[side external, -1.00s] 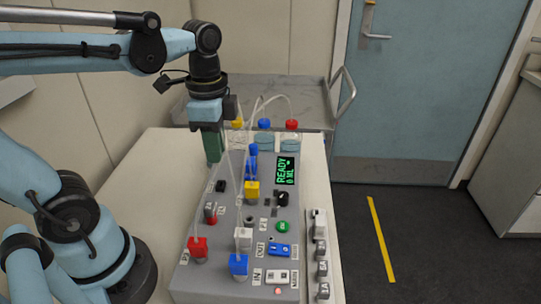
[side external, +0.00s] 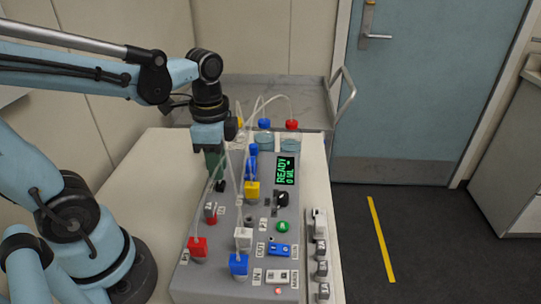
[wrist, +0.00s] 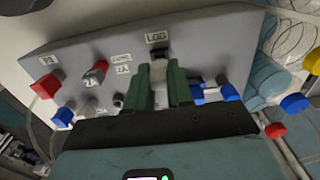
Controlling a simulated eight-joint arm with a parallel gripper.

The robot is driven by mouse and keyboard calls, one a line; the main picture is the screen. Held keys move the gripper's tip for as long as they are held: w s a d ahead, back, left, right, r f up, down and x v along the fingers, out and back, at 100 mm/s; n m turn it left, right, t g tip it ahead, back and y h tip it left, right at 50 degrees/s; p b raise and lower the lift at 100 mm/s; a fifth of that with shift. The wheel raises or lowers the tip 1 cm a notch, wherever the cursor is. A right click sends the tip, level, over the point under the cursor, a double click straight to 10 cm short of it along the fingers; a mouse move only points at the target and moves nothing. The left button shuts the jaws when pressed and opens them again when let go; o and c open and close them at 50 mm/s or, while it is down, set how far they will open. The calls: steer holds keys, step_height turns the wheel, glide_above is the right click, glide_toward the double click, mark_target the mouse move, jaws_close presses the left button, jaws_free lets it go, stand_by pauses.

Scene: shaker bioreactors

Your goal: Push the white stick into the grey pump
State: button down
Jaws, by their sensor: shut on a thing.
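The grey pump (side external: 222,262) is a sloped console with a green READY display; in the wrist view its grey face (wrist: 105,40) fills the upper half. My gripper (side external: 214,166) is low over its upper left side, close to a black part (side external: 220,186). In the wrist view the green fingers of my gripper (wrist: 160,85) are nearly parallel, with a pale piece (wrist: 158,70) between them that appears to be the white stick. A black part (wrist: 158,38) labelled LGG sits just beyond it. The fingers hide most of the stick; I cannot tell whether it touches the pump.
Red (side external: 197,247), white (side external: 243,238), blue (side external: 239,263) and yellow (side external: 252,190) fittings stand on the console, some with clear tubes. Capped bottles (side external: 291,138) are behind it. A row of grey connectors (side external: 321,250) lies to the right. Bare table shows left of the console.

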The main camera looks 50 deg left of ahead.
steer(key=shift+f, duration=0.85)
stand_by(1.2)
steer(key=c, duration=0.9)
jaws_free()
steer(key=shift+r, duration=6.05)
